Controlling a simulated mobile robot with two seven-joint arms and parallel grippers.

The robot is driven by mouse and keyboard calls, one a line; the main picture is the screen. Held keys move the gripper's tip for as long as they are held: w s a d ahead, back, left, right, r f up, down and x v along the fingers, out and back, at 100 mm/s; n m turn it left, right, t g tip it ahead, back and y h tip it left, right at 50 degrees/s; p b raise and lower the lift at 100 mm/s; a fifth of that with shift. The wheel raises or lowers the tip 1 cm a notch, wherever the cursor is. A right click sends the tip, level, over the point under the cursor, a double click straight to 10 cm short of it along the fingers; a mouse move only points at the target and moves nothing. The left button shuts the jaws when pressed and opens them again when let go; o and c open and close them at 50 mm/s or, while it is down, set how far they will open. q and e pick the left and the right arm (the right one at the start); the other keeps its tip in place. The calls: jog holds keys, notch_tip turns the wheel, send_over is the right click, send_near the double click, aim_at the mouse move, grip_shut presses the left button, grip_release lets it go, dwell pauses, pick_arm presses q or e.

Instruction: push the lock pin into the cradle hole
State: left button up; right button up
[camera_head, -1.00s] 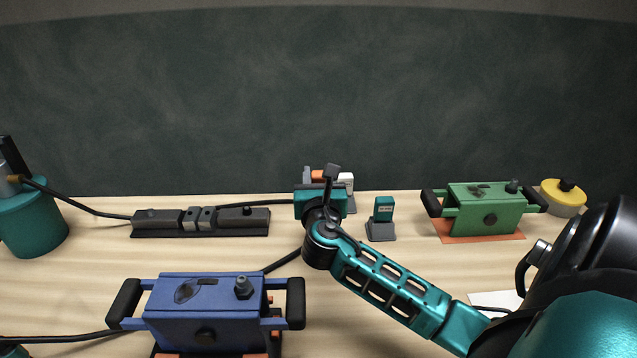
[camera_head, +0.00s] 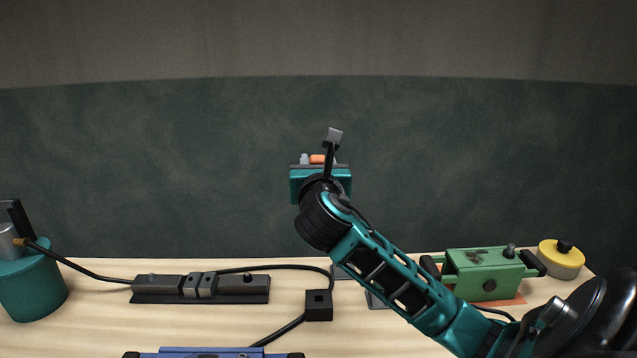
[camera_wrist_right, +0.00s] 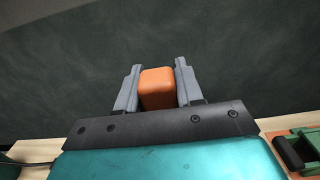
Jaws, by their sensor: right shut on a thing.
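My right gripper (camera_head: 319,159) is raised above the back of the table, in front of the dark wall. It is shut on an orange block-like piece (camera_wrist_right: 158,88), which sits between the two grey fingers in the right wrist view. The piece also shows in the head view (camera_head: 317,159). I cannot tell whether it is the lock pin; its far end is hidden. I cannot make out a cradle hole for certain. My left gripper is out of view.
A green handled unit (camera_head: 484,275) stands on an orange mat at right, beside a yellow-topped round knob (camera_head: 561,259). A dark rail (camera_head: 163,288) and a teal pot (camera_head: 32,290) are at left, joined by cable. A blue unit (camera_head: 210,353) is cut off in front.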

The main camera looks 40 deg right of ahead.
jog(key=w+a+f+n+t+y, duration=0.1)
jog(key=w+a+n+t+y, duration=0.15)
jog(key=a+n+y, duration=0.4)
jog(key=w+a+n+t+y, duration=0.2)
jog(key=w+a+n+y, duration=0.1)
jog(key=a+y, duration=0.65)
jog(key=s+a+f+n+g+y, duration=0.6)
jog(key=a+f+n+y, duration=0.1)
jog(key=a+n+y, duration=0.1)
jog(key=a+y, duration=0.1)
jog(key=a, duration=0.1)
jog(key=shift+s+a+g, duration=0.3)
jog(key=shift+s+g, duration=0.05)
jog(key=shift+n, duration=0.25)
notch_tip(320, 180, down, 6)
jog(key=b, duration=0.5)
jog(key=shift+b, duration=0.3)
